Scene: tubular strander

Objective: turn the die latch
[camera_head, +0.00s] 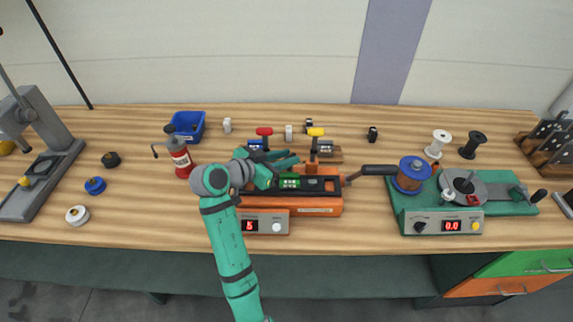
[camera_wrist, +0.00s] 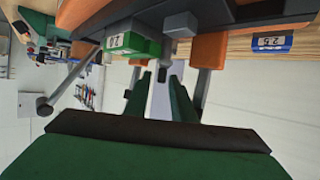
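The orange machine (camera_head: 318,206) stands at the middle of the bench with a green display on top and a small front panel reading 5. Behind it rise a red-topped handle (camera_head: 264,131) and a yellow-topped handle (camera_head: 316,132); I cannot tell which part is the die latch. My gripper (camera_head: 284,160) is above the back of the machine, just right of the red-topped handle. In the wrist view my gripper (camera_wrist: 160,92) is open, its two green fingers apart. A grey upright part shows between or behind them; contact is unclear. The wrist view also shows a green block (camera_wrist: 132,44) and orange-and-grey posts (camera_wrist: 205,65).
A black-gripped handle (camera_head: 380,170) and a blue spool (camera_head: 411,174) lie right of the machine, by a green winding unit (camera_head: 405,212).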

